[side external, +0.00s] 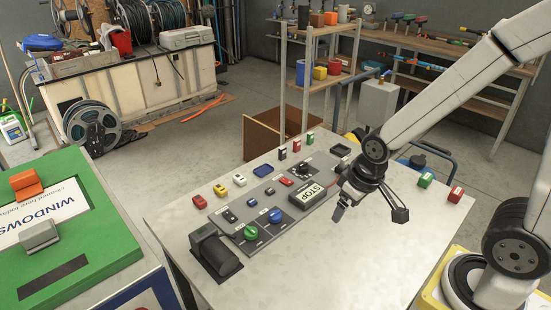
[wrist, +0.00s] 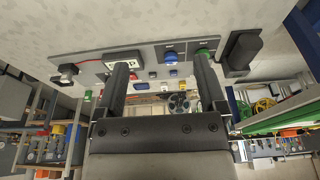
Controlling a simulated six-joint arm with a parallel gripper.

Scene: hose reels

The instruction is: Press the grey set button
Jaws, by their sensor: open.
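A grey control panel (side external: 262,222) lies on the white table. It carries a green knob (side external: 250,232), a blue knob (side external: 275,216), a STOP box (side external: 311,193) and several small switches. I cannot tell which small part is the grey set button; the labels are too small to read. My gripper (side external: 341,208) is just right of the STOP box, apparently above the table. In the wrist view my gripper (wrist: 160,62) is open, with nothing between its fingers. There the blue knob (wrist: 169,57) shows between the fingers, and the fingers partly hide the STOP box and the green knob.
A black box (side external: 214,252) stands at the panel's near end. Small coloured blocks (side external: 199,201) line the far side, and red and green blocks (side external: 426,180) sit at the right. The table's near right (side external: 330,265) is clear. A green case (side external: 75,250) stands left.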

